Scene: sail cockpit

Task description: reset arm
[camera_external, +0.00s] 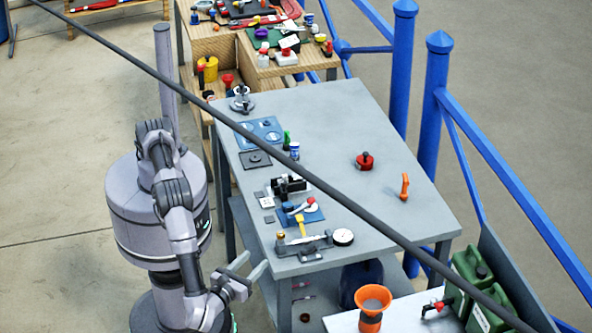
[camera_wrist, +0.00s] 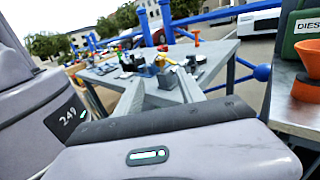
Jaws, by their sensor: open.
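My gripper (camera_external: 252,270) is open and empty, held in the air beside the near left edge of the grey table (camera_external: 372,126). My arm is folded close to my body at the left of the external view. In the wrist view, my gripper's two fingers (camera_wrist: 160,97) point toward the grey table, with a gap between them. The wrist view is tilted, and my own light grey body parts fill its lower part and left side.
An orange funnel (camera_external: 373,298) and green canisters (camera_external: 474,268) stand at lower right. Blue railings (camera_external: 433,100) border the right. A dark cable crosses the external view diagonally.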

